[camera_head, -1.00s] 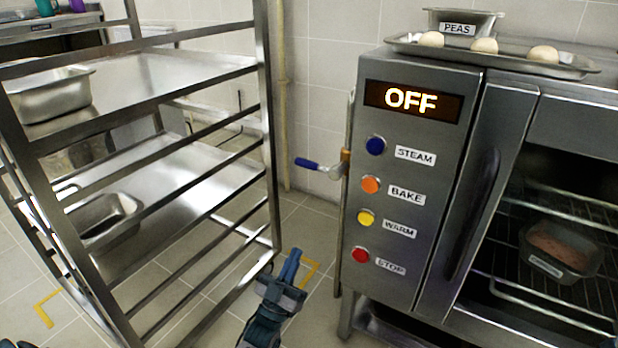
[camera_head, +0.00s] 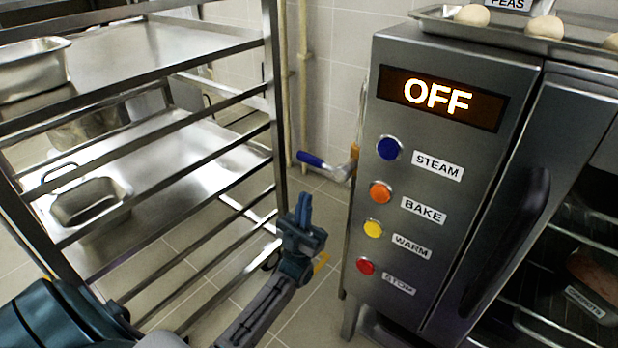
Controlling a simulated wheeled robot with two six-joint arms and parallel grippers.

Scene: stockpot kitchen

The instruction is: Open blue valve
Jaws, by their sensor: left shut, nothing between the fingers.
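The blue valve handle (camera_head: 311,159) sticks out to the left from the side of the steel oven (camera_head: 450,200), on a silver lever that meets a brass fitting (camera_head: 354,153). My left gripper (camera_head: 304,205) is below the handle in the picture, in the gap between the rack and the oven. Its blue fingers point up and are shut with nothing between them. They look apart from the handle. My right gripper is not in view.
A steel rack (camera_head: 277,120) with pans stands close on the left. The oven panel has a blue steam button (camera_head: 389,148) and other coloured buttons, and its display (camera_head: 441,96) reads OFF. A tray of dough balls (camera_head: 470,30) lies on top.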

